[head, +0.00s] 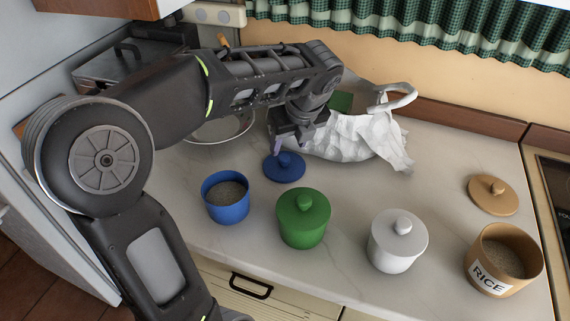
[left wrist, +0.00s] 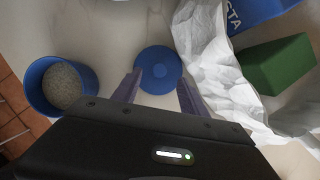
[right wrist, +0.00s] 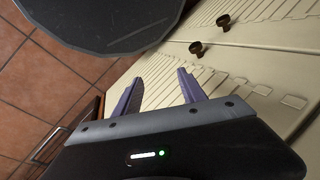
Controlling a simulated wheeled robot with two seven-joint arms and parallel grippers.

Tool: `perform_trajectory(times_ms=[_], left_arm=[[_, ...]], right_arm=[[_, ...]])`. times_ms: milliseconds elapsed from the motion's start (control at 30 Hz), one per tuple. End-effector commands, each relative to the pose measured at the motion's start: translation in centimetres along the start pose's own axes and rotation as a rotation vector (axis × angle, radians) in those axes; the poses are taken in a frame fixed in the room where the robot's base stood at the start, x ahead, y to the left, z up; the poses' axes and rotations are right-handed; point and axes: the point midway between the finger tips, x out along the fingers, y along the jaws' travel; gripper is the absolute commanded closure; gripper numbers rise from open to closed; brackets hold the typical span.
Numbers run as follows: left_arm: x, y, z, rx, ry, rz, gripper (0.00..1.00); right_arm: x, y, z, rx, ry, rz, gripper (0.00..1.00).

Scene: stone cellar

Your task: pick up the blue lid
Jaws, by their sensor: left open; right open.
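The blue lid (head: 284,168) lies flat on the counter behind the open blue canister (head: 227,199), its knob up. In the left wrist view the lid (left wrist: 158,72) shows ahead of and between my fingertips. My left gripper (head: 281,146) is open and empty, just behind and above the lid; it also shows in the left wrist view (left wrist: 157,88). I cannot tell the exact height gap. My right gripper (right wrist: 159,85) is open and empty, in front of the cream cabinet fronts in the right wrist view.
A green canister (head: 303,219) and a white canister (head: 396,241), both lidded, stand in front. An open rice canister (head: 503,262) and its tan lid (head: 493,194) are at right.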

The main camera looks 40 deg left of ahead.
Motion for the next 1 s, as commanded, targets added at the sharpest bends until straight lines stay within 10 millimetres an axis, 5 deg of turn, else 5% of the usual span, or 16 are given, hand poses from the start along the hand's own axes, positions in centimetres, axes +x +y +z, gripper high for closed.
perform_trajectory(times_ms=[433, 800, 1000], left_arm=[[1.2, 0.0, -0.1, 0.000, 0.001, 0.001, 0.49], [5.8, 0.1, -0.4, -0.001, 0.001, 0.001, 0.49], [6.0, 0.0, -0.3, -0.001, 0.000, -0.001, 0.49]], right_arm=[[0.0, 0.0, 0.0, 0.000, 0.000, 0.000, 0.51], [-0.1, -0.1, 0.0, 0.000, 0.000, 0.000, 0.51], [-0.1, -0.1, 0.0, 0.000, 0.000, 0.000, 0.51]])
